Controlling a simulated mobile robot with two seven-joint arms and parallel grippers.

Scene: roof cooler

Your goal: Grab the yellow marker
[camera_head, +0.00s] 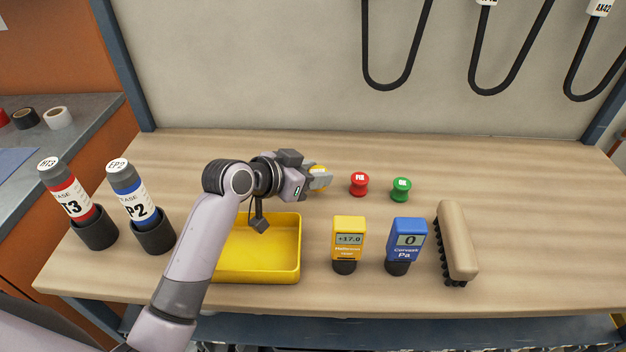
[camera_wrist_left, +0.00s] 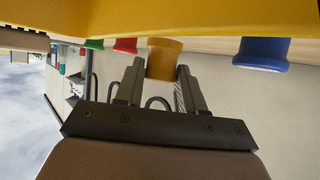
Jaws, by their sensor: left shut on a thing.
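The yellow marker (camera_wrist_left: 165,58) shows as a short yellow cylinder between the two fingers of my left gripper (camera_wrist_left: 158,82) in the left wrist view. In the head view, my left gripper (camera_head: 321,179) is behind the yellow tray, left of the red piece, with a bit of the yellow marker (camera_head: 318,169) showing at its fingers. I cannot tell whether the marker still touches the table. My right gripper is in neither view.
A red piece (camera_head: 359,184) and a green one (camera_head: 401,189) stand to the right. A blue piece (camera_wrist_left: 262,53) shows in the wrist view. The yellow tray (camera_head: 299,245), yellow meter (camera_head: 349,240), blue meter (camera_head: 407,240) and brush (camera_head: 456,240) stand in front. The table's right side is clear.

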